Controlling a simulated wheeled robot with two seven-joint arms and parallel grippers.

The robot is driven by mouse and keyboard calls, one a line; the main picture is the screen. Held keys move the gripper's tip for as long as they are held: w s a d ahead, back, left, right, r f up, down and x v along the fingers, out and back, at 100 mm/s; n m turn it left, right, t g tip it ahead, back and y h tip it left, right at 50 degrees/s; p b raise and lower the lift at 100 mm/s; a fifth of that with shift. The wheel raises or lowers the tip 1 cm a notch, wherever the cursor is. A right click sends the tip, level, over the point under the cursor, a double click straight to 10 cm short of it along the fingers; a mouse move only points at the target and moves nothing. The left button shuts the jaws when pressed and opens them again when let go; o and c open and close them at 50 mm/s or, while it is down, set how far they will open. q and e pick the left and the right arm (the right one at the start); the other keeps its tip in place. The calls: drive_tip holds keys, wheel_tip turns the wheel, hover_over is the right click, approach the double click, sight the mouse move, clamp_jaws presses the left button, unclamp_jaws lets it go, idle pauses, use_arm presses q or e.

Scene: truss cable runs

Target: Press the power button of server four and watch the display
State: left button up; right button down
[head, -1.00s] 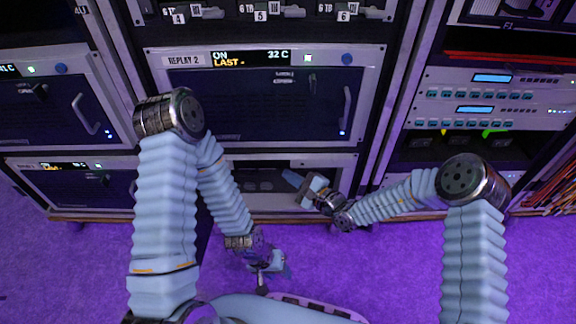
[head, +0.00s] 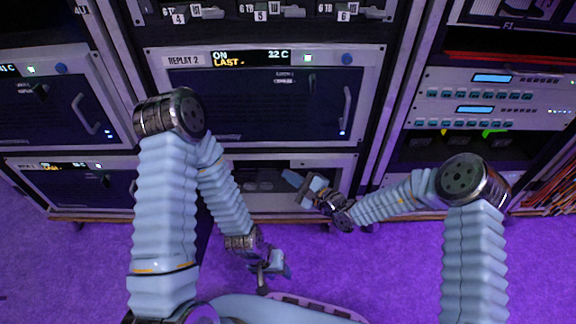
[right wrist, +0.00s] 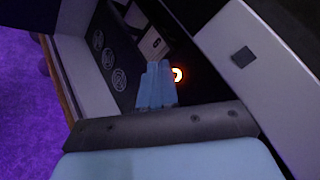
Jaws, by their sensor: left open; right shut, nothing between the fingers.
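A lower middle rack unit (head: 300,160) has a dark recessed front, partly hidden behind my arms. My right gripper (head: 291,178) is in front of it with its fingers shut and empty. In the right wrist view my blue fingers (right wrist: 156,82) are close beside a round button with a glowing orange-white ring (right wrist: 178,75). I cannot tell whether they touch it. My left gripper (head: 270,270) is open and empty, low over the purple floor. No label for server four is readable, and the lower unit's display is hidden.
Above is a unit labelled REPLAY 2 (head: 265,105), its display (head: 250,58) reading ON and LAST. Numbered drive bays (head: 262,12) sit above that. Other rack units stand on both sides (head: 490,97). The purple floor (head: 400,275) in front is clear.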

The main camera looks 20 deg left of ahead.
drive_tip(key=shift+w+a, duration=0.1)
drive_tip(key=shift+w, duration=0.1)
drive_tip(key=shift+w, duration=0.2)
drive_tip(key=shift+w+a, duration=0.1)
drive_tip(key=shift+w, duration=0.2)
idle(0.5)
drive_tip(key=shift+w+r+b, duration=0.25)
drive_tip(key=shift+w+b, duration=0.15)
drive_tip(key=shift+a+r, duration=0.1)
drive_tip(key=shift+r, duration=0.1)
idle(0.4)
drive_tip(key=shift+r, duration=0.1)
drive_tip(key=shift+s+d+p, duration=0.2)
drive_tip(key=shift+s+p, duration=0.25)
drive_tip(key=shift+p, duration=0.15)
